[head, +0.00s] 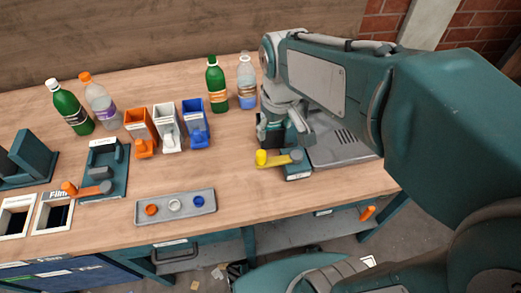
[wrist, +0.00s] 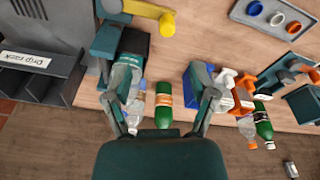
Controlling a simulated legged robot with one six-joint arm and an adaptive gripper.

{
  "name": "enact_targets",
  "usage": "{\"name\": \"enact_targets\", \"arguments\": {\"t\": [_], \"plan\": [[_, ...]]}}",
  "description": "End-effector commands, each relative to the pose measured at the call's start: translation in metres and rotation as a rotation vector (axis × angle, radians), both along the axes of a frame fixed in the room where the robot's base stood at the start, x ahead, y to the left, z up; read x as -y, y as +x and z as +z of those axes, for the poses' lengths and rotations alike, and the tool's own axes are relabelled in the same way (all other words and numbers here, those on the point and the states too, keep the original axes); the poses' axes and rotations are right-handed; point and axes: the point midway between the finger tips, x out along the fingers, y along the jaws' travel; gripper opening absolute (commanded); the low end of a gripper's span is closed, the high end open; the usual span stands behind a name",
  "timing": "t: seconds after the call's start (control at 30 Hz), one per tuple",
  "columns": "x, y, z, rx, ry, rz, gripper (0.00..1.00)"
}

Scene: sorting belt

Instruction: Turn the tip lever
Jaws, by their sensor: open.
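The yellow knob also shows at the top of the wrist view (wrist: 167,24). A second lever with an orange knob (head: 69,188) lies on a teal fixture at the left. No readable label tells which is the tip lever. My gripper (head: 285,136) is just behind the yellow-knobbed lever, above the table. In the wrist view my gripper (wrist: 158,85) is open, its fingers apart and empty. The yellow-knobbed lever is beyond the fingertips, apart from them.
A grey drip rack (wrist: 38,68) stands beside the lever block. A grey tray (head: 175,208) with coloured rings lies in front. Orange, white and blue bins (head: 168,128) and several bottles (head: 216,84) stand behind. A film opening (head: 52,214) is at the left. The table's middle is clear.

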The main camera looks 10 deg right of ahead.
Motion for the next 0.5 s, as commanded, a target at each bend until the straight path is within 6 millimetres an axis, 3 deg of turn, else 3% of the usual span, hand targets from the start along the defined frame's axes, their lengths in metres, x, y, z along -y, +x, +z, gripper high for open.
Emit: {"name": "enact_targets", "arguments": {"t": [0.2,0.5], "plan": [[-0.015,0.03,-0.027,-0.107,-0.017,0.101,0.74],[-0.021,0.04,-0.045,-0.147,-0.022,0.14,0.74]]}}
